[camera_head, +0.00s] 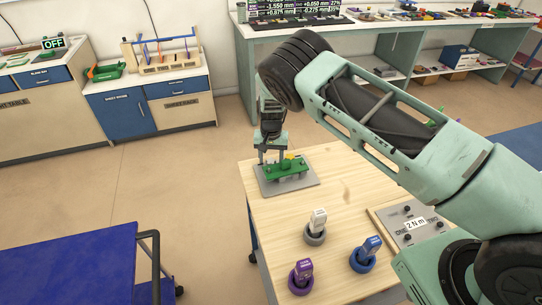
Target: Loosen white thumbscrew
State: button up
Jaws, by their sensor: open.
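My gripper (273,157) points down over the green fixture (287,169), with its two fingers apart and nothing clearly seen between them. The fixture sits on a grey plate (305,181) at the far left of the wooden table. A small yellow part shows on top of the fixture beside the gripper. I cannot make out a white thumbscrew on the fixture; the gripper hides part of it. A white upright piece (319,219) stands in a grey round holder (314,236) nearer the front, apart from the gripper. I cannot tell whether this is the thumbscrew.
A blue piece (370,247) and a purple piece (302,271) stand in round holders at the table's front. A grey box with a display reading 2 N m (415,224) lies at the right. Bare wood (268,218) is left of the white piece. A blue cart (70,270) stands front left.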

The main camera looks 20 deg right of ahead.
jog(key=shift+c, duration=0.3)
jog(key=c, duration=0.9)
jog(key=shift+b, duration=0.35)
jog(key=shift+f+n+b, duration=0.15)
jog(key=shift+n+b, duration=0.5)
jog(key=shift+n, duration=0.05)
jog(key=shift+n+b, duration=1.1)
jog(key=shift+b, duration=0.1)
jog(key=shift+a+n+b, duration=0.1)
jog(key=shift+n+b, duration=1.4)
jog(key=shift+n, duration=0.4)
jog(key=shift+r, duration=0.2)
